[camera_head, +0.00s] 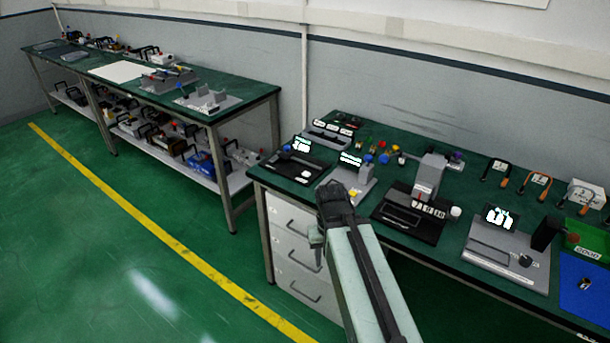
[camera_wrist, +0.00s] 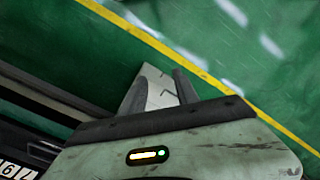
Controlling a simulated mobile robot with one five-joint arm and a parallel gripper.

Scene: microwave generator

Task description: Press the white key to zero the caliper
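My gripper (camera_wrist: 158,92) points down in the wrist view, its two grey fingers apart with nothing between them. In the head view my gripper (camera_head: 318,240) hangs at the bench's front edge, above the drawers. A black device with a lit display (camera_head: 302,145) lies at the bench's left end; a small white round key (camera_head: 305,174) shows on it. Right of it stands a grey device (camera_head: 350,175) with a lit display and a yellow part. I cannot tell for sure which device is the caliper. My gripper is apart from both.
The green bench (camera_head: 400,150) also carries a black stand device (camera_head: 408,215), a grey device with a display (camera_head: 505,235) and a blue mat (camera_head: 585,285). White drawers (camera_head: 295,255) are under its left end. A second bench (camera_head: 240,90) stands at the back left. Green floor is clear.

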